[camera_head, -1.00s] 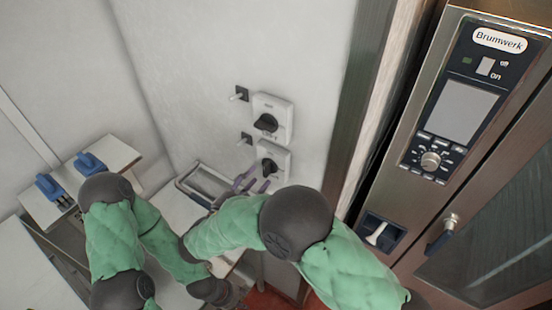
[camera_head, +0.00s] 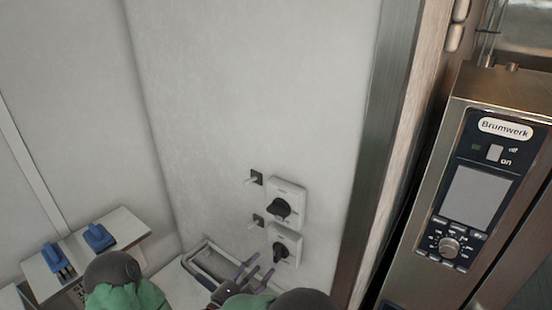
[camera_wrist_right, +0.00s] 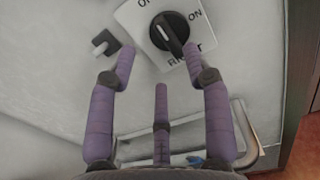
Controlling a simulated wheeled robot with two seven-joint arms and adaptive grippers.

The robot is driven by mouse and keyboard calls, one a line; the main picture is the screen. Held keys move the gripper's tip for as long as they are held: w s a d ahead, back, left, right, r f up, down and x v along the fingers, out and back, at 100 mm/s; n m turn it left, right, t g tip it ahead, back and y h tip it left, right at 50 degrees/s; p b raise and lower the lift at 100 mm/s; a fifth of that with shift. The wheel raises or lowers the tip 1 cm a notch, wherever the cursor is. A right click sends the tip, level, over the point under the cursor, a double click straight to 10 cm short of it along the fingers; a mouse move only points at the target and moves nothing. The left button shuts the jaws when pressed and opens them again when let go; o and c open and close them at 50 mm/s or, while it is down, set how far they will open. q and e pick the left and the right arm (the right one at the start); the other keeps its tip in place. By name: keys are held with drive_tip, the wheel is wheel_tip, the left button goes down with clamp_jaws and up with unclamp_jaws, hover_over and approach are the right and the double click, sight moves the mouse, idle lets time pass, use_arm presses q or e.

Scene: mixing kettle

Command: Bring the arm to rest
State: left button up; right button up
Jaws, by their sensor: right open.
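My right gripper (camera_head: 252,274) shows at the bottom of the head view, its purple fingers just left of and below the lower rotary switch (camera_head: 292,238). In the right wrist view the gripper (camera_wrist_right: 158,58) has its fingers spread, with nothing between them. The white switch plate (camera_wrist_right: 196,56) with its black knob lies beyond the fingertips, and I cannot tell whether a finger touches it. My left arm (camera_head: 112,275) shows only partly at the lower left, and its gripper is outside the frame.
An upper rotary switch (camera_head: 294,194) and two small toggles sit on the same wall. A metal rail frame (camera_head: 206,262) is beside my right gripper. A steel Brumwerk oven (camera_head: 471,195) stands at the right. A white panel with blue handles (camera_head: 98,236) is at the left.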

use_arm(q)
drive_tip(key=f+b, duration=0.1)
drive_tip(key=s+f+b, duration=0.1)
drive_tip(key=f+b, duration=0.2)
drive_tip(key=b, duration=0.1)
drive_tip(key=shift+s+d+f, duration=0.2)
drive_tip(key=shift+d+f, duration=0.05)
drive_tip(key=shift+f, duration=0.15)
use_arm(e)
drive_tip(key=w+d+m, duration=0.1)
drive_tip(key=w+m, duration=0.1)
drive_tip(key=w+d+m, duration=0.2)
drive_tip(key=shift+d+f+m, duration=0.15)
drive_tip(key=shift+d+m, duration=0.15)
